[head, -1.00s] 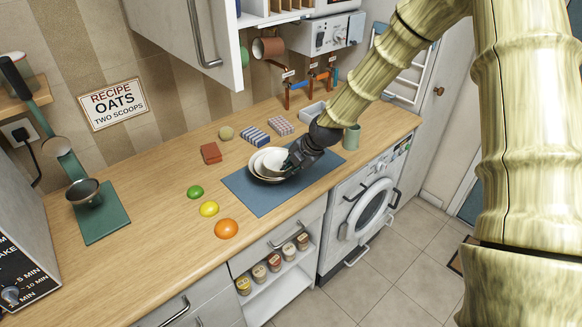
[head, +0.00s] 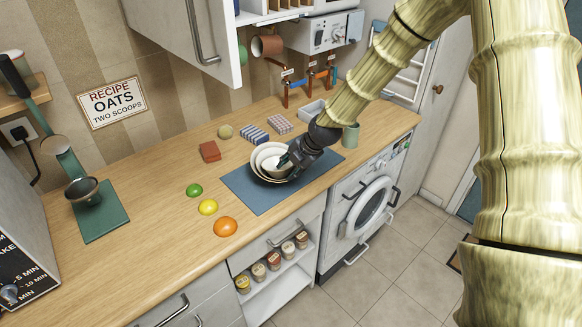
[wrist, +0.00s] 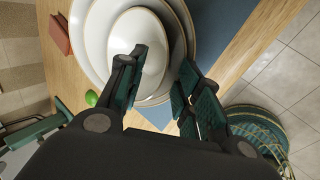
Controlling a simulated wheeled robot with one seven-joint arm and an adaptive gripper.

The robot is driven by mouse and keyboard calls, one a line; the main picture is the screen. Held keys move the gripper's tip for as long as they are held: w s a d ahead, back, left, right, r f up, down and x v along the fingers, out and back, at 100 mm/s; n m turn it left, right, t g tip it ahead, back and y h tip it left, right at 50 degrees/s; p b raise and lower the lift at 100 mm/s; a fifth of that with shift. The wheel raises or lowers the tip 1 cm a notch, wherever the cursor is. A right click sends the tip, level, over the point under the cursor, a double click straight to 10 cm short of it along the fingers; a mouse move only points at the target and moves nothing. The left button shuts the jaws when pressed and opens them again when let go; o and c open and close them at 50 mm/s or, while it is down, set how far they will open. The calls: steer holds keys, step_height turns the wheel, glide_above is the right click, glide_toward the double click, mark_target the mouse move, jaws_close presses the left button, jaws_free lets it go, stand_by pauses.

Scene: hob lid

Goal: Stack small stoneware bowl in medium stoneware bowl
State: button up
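The small stoneware bowl (wrist: 137,42) is white and sits innermost in a nest of pale bowls; it also shows in the head view (head: 274,166). The medium stoneware bowl (wrist: 98,38) surrounds it, with a larger bowl rim (wrist: 80,62) outside that. The nest stands on the blue mat (head: 243,190). My gripper (wrist: 164,72) is at the right side of the nest in the head view. Its fingers are apart, one over the small bowl's interior and the other outside its rim. Exact contact between the bowls is hidden.
A green lime (head: 194,190), yellow lemon (head: 208,207) and orange (head: 226,227) lie left of the mat. A brown block (head: 210,151) and folded cloths (head: 255,135) are behind. A green cup (head: 351,136) stands right of my gripper.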

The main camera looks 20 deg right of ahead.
steer(key=shift+r, duration=0.3)
steer(key=shift+b+v, duration=1.4)
steer(key=shift+v, duration=4.4)
steer(key=s+a+f+m+g, duration=0.1)
steer(key=s+a+f+m, duration=0.1)
steer(key=s+f+m, duration=0.45)
steer(key=s+a+f+m+g+h, duration=0.1)
steer(key=s+a+f+m, duration=0.15)
steer(key=f, duration=0.75)
steer(key=s+a+f+m+g, duration=0.1)
steer(key=s+f+m, duration=0.3)
steer(key=f, duration=0.5)
steer(key=s+a+f+m+g+h, duration=0.1)
steer(key=s+f+m, duration=0.4)
steer(key=s, duration=0.8)
steer(key=s+a+f+m+g+h, duration=0.1)
steer(key=s+f+m, duration=0.5)
steer(key=s+f, duration=0.3)
steer(key=s, duration=0.4)
steer(key=shift+s+a+f, duration=0.2)
steer(key=shift+s+a, duration=0.05)
steer(key=shift+a, duration=0.05)
